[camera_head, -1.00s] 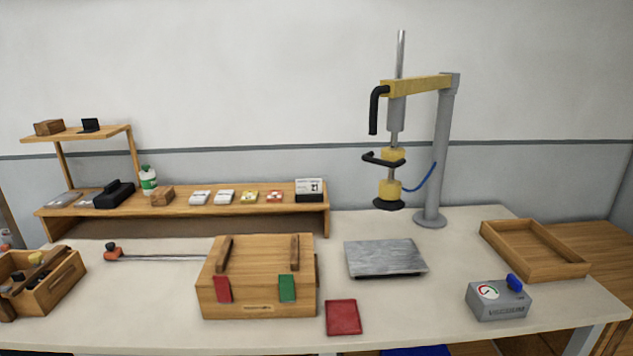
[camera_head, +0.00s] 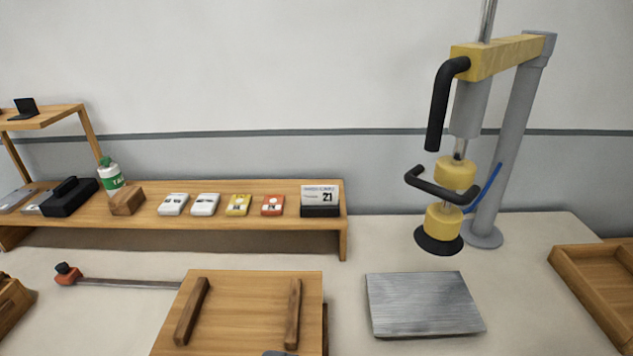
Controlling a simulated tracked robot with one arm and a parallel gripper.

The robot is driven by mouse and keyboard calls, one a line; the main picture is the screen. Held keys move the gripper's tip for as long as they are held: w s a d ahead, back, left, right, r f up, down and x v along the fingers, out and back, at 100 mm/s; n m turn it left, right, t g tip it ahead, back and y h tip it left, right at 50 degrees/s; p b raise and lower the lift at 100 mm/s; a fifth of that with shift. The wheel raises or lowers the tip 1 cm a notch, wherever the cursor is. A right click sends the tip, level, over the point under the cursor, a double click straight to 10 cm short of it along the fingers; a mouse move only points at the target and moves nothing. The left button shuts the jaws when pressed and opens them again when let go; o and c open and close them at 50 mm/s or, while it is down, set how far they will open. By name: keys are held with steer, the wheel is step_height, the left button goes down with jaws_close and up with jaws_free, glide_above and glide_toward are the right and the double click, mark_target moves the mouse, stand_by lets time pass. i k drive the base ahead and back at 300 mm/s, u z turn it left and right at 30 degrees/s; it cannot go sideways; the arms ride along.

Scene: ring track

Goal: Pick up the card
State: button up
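No loose card lies on the visible table top. The flat red card seen on the table a second ago is outside the picture now. Small flat card-like pieces stand in a row on the low wooden shelf: a white one (camera_head: 173,204), another white one (camera_head: 205,204), a yellow one (camera_head: 238,205) and a red one (camera_head: 272,205). I cannot tell whether any of these is the card meant. My gripper's fingers do not show. A small grey shape at the bottom edge, over the box lid, is too cut off to identify.
The wooden box (camera_head: 249,310) with two lid bars fills the bottom middle. A wooden tray (camera_head: 602,285) is at far right. A desk calendar (camera_head: 320,200) stands on the shelf.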

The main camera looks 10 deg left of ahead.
mark_target(311, 195)
steer(key=u, duration=0.05)
steer(key=i, duration=1.2)
steer(key=u, duration=0.1)
